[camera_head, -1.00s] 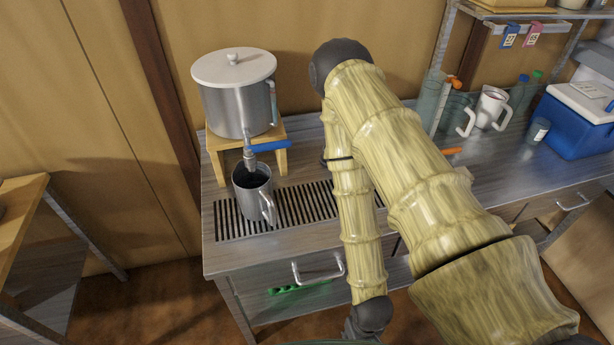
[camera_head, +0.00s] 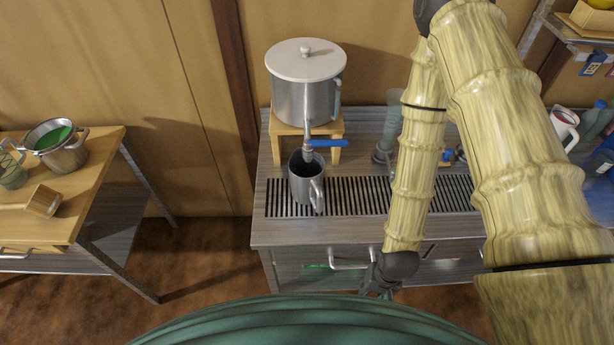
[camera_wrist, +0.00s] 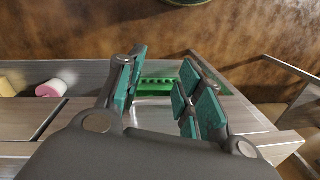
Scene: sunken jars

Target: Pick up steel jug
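The steel jug (camera_head: 306,181) is a dark-mouthed grey metal vessel with a handle on its right side. It stands upright under the tap of a lidded steel urn (camera_head: 304,98), on a slotted drip grate (camera_head: 350,196). My gripper (camera_head: 385,292) is low in front of the counter, right of the jug and below it in the picture, apart from it. In the wrist view my gripper (camera_wrist: 157,92) has its green-padded fingers spread with nothing held. A green object (camera_wrist: 158,84) shows beyond the gap between them. The jug is not in the wrist view.
The urn sits on a wooden stand (camera_head: 336,128); its blue tap lever (camera_head: 328,143) is above the jug. A drawer handle (camera_head: 350,264) juts from the counter front. A side table (camera_head: 92,190) at left holds a pot (camera_head: 64,158). A white mug (camera_head: 565,124) is at right.

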